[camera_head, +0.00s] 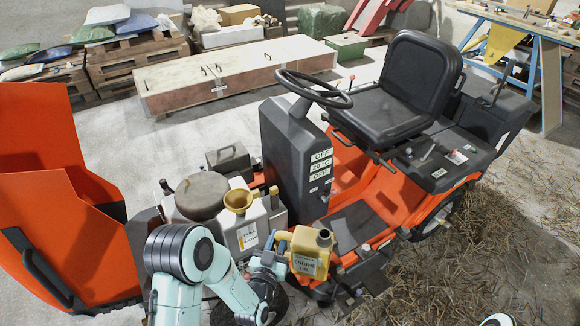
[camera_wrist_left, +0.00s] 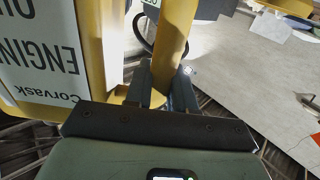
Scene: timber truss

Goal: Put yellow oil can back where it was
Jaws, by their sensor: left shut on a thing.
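The yellow oil can (camera_head: 311,252) with a white "engine" label is upright beside the front of the orange ride-on mower (camera_head: 400,200). My left gripper (camera_head: 277,248) is at the can's left side and shut on its handle. In the left wrist view the dark fingers (camera_wrist_left: 163,88) close around the yellow handle, and the labelled body of the oil can (camera_wrist_left: 45,50) fills the left side. I cannot tell whether the can's base touches anything. My right gripper is out of view.
A light-coloured tank with a brass funnel (camera_head: 239,200) stands close to the left of the can. The raised orange hood (camera_head: 55,150) is farther left. The dark steering column (camera_head: 297,150) rises behind the can. Straw (camera_head: 470,270) covers the floor at right.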

